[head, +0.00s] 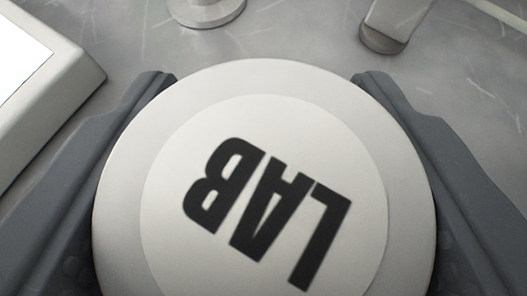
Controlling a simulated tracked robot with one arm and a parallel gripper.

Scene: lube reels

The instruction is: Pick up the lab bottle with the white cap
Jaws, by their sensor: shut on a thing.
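The white cap (120,200) of the lab bottle fills the middle of the head view, very close to the camera. Its round top carries a paler disc with "LAB" in black letters, seen upside down and slanted. My gripper (262,85) has one dark grey finger on the left of the cap and one on the right. Both fingers press against its sides. The bottle's body below the cap is hidden.
A white-framed device with a bright screen (22,65) stands at the left. A round metal foot (205,10) and a pale post with a grey end (390,30) are at the top. The grey scratched surface (300,30) between them is bare.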

